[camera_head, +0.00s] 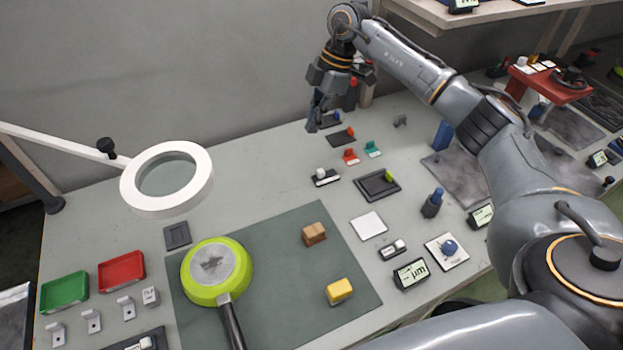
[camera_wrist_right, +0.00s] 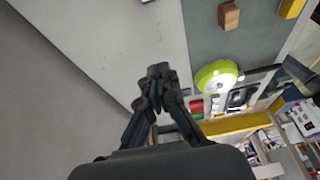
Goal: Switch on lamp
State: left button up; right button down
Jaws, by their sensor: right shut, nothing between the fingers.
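The lamp is a white ring magnifier lamp (camera_head: 200,188) on a white arm at the left of the head view. A black knob (camera_head: 106,147) sits on its arm near the ring. I cannot tell whether the lamp is lit. My right gripper (camera_head: 316,122) is at the back of the table, near the wall, well to the right of the lamp. Its fingers are shut and empty, and the fingertips also show together in the wrist view (camera_wrist_right: 160,76). My left gripper is not in view.
A lime-green pan (camera_head: 205,292) lies upside down on a dark green mat (camera_head: 275,260), with a brown block (camera_head: 314,234) and a yellow block (camera_head: 340,291). Red (camera_head: 121,271) and green (camera_head: 65,291) trays stand at left. Small fixtures crowd the table below my right gripper.

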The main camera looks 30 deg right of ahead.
jog(key=b, duration=0.4)
send_over(321, 174)
jog(key=w+a, duration=0.1)
jog(key=a, duration=0.1)
notch_tip(321, 174, down, 6)
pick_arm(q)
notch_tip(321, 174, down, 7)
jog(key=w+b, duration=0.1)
pick_arm(e)
jog(key=shift+f, duration=0.45)
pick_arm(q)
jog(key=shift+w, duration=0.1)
pick_arm(e)
jog(key=p+x, duration=0.1)
jog(key=x, duration=0.9)
jog(key=d+p, duration=0.1)
jog(key=d, duration=0.1)
jog(key=shift+d+r, duration=0.1)
jog(key=shift+d, duration=0.3)
jog(key=shift+s+d, duration=0.15)
jog(key=shift+d, duration=0.45)
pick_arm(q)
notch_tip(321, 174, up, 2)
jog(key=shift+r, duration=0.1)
